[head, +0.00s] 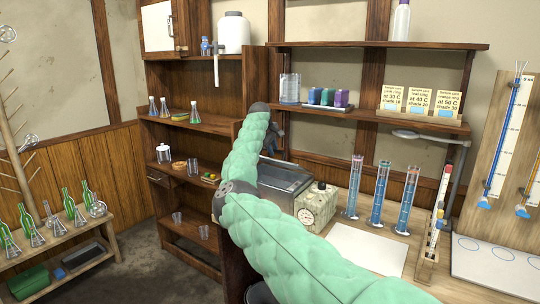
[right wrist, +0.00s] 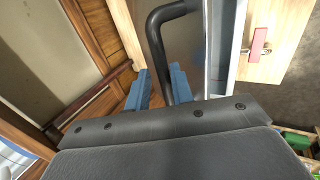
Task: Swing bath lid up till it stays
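The bath (head: 287,183) is a grey box on the bench, partly behind my green right arm. How far its lid is raised is hard to tell in the head view. My right gripper (head: 277,130) is above the bath's back left, mostly behind my forearm. In the right wrist view, a black bent bar handle (right wrist: 156,40) runs down between the blue fingertips of my right gripper (right wrist: 159,88). The fingers are close in on both sides of the bar. My left gripper is not in view.
A timer box (head: 317,206) stands right of the bath, with blue-filled cylinders (head: 380,192) beyond it. A wooden shelf (head: 375,45) hangs above the bench. A brown shelf unit (head: 196,125) stands to the left. A white sheet (head: 366,249) lies on the bench front.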

